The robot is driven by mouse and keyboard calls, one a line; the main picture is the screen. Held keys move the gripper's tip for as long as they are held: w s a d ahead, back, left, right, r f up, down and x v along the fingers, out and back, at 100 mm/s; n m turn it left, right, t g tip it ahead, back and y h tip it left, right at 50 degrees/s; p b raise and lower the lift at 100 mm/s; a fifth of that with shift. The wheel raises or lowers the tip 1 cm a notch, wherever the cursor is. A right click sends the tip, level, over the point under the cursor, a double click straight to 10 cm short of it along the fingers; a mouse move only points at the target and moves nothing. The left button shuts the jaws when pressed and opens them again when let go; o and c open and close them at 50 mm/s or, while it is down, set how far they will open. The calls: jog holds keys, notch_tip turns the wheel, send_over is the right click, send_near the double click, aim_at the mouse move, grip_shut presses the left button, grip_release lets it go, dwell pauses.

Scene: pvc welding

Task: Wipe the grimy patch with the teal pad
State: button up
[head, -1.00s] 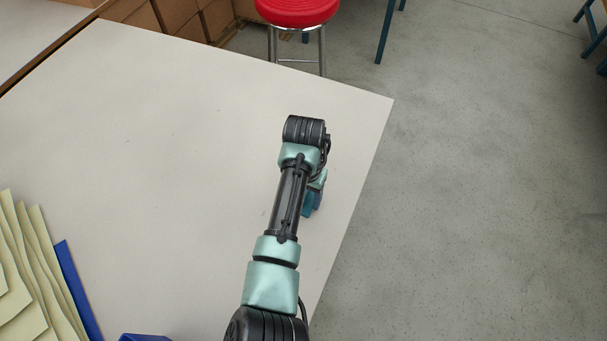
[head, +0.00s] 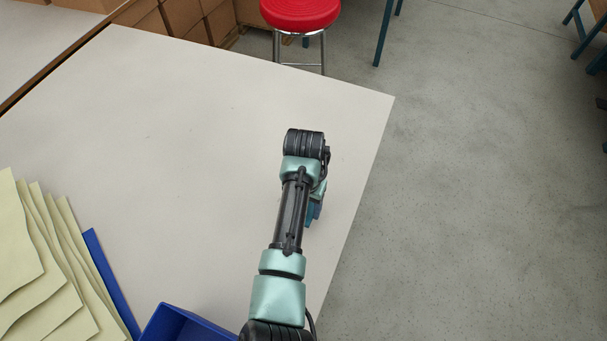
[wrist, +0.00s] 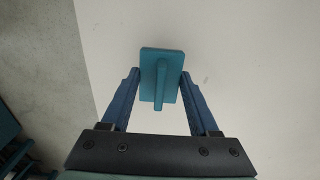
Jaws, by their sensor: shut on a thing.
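The teal pad (wrist: 148,62) is a flat rectangular block with a raised grip bar, seen in the wrist view. My gripper (wrist: 160,76) is shut on the teal pad, with one blue finger at each side of it. The pad is over the pale tabletop; I cannot tell whether it touches. In the head view my gripper (head: 314,209) is mostly hidden behind my own arm, near the table's right edge. I see no clear grimy patch; only a small faint mark (wrist: 206,81) shows right of the pad in the wrist view.
The pale table (head: 210,130) is bare around my arm, and its right edge is close. Yellowish sheets (head: 35,265) and a blue bin (head: 180,322) are at the lower left. A red stool (head: 300,12) and cardboard boxes (head: 190,15) stand beyond the table.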

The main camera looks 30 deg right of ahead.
jog(key=shift+w+d+r+p, duration=0.1)
jog(key=shift+d+r+p, duration=0.05)
jog(key=shift+r+p, duration=2.45)
jog(key=shift+r, duration=0.35)
